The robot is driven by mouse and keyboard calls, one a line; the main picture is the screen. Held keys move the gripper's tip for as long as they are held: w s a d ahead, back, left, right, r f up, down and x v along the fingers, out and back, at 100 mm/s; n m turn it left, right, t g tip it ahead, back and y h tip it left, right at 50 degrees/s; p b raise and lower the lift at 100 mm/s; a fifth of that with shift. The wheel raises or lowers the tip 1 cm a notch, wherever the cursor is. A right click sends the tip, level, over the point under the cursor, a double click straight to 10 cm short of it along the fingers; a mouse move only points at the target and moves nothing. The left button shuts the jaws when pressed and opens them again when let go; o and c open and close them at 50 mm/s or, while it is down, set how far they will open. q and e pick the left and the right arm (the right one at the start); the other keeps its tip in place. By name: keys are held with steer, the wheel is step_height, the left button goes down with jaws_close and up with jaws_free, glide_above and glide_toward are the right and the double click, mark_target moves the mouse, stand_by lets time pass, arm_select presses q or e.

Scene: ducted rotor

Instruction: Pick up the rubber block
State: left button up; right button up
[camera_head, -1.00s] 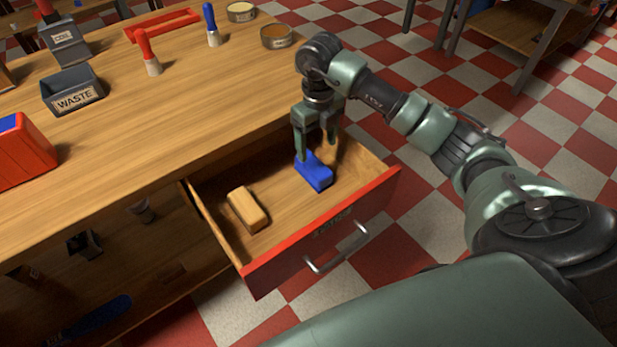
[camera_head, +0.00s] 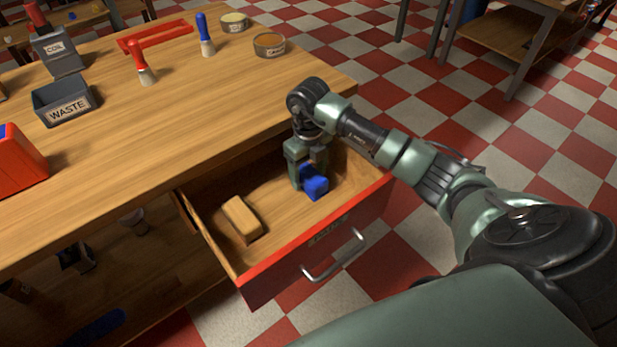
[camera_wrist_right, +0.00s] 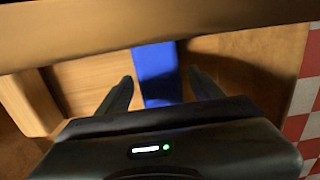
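A blue block (camera_head: 315,184) lies in the open drawer (camera_head: 275,254), near its right end. A tan block (camera_head: 242,218) lies farther left in the same drawer. I cannot tell from the look alone which of them is rubber. My right gripper (camera_head: 306,180) points down into the drawer at the blue block. In the right wrist view, the blue block (camera_wrist_right: 157,72) lies between the two open fingers (camera_wrist_right: 160,88), with a small gap on each side. The fingers partly hide the block in the head view. My left gripper is not in view.
The drawer's red front and walls surround the right gripper, and the wooden bench top (camera_head: 170,140) overhangs behind it. The drawer's middle is clear.

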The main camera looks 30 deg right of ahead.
mark_target(305, 174)
jaws_close()
steer(key=shift+r, duration=0.15)
